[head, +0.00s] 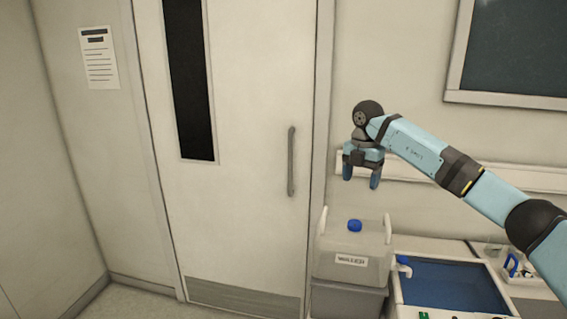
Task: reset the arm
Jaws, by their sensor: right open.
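My right arm (421,152) comes in from the right edge, raised and bent. My right gripper (361,176) hangs from its end with the fingers pointing down. The two fingers are apart, and nothing shows between them. In the picture it is above a plastic water container and in front of the wall right of the door. My left gripper and left arm do not show.
A closed door (245,215) with a vertical handle (291,161) stands in the middle. A labelled water container (340,245) with a blue cap sits on a grey bin (345,299). A blue-topped bench (455,286) is at the lower right. The floor at lower left is clear.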

